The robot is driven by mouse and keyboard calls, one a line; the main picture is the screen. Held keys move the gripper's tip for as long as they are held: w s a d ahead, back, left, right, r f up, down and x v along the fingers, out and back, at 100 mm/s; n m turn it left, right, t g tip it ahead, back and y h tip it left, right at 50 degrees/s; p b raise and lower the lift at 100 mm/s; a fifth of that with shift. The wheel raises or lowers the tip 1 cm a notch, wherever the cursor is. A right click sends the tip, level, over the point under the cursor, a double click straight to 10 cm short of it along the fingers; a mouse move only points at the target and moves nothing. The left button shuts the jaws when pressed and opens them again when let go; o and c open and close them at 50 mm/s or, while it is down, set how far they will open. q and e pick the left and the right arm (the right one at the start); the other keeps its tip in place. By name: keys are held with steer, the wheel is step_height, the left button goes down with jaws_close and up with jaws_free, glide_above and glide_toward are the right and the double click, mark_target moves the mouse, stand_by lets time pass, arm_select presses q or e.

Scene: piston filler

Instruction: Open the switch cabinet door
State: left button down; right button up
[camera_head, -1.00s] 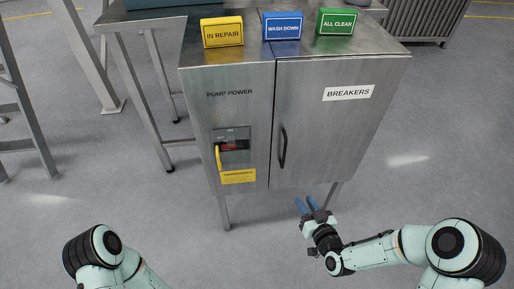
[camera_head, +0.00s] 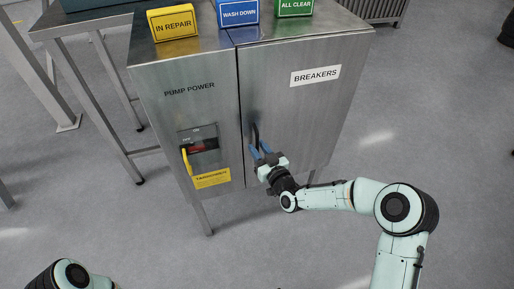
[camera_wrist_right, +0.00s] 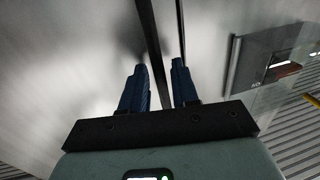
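The grey metal switch cabinet (camera_head: 190,70) stands in front of me. Its right-hand door (camera_head: 300,108), labelled BREAKERS, is shut. The dark upright handle (camera_head: 255,134) is near the door's left edge; its lower part is hidden by my right gripper (camera_head: 261,151). In the right wrist view the handle (camera_wrist_right: 147,35) runs as a dark bar between the two blue fingers of my open right gripper (camera_wrist_right: 158,72); I cannot tell if either finger touches it. My left gripper is out of view; only part of my left arm shows at bottom left.
The left panel carries a PUMP POWER switch with a yellow lever (camera_head: 187,162) and a yellow tag (camera_head: 212,179). Yellow (camera_head: 174,23), blue (camera_head: 238,12) and green (camera_head: 295,7) sign blocks stand on top. A metal table (camera_head: 85,22) is at left.

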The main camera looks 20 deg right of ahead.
steer(key=shift+w+a, duration=0.15)
steer(key=shift+w, duration=0.35)
jaws_close()
steer(key=shift+s, duration=0.15)
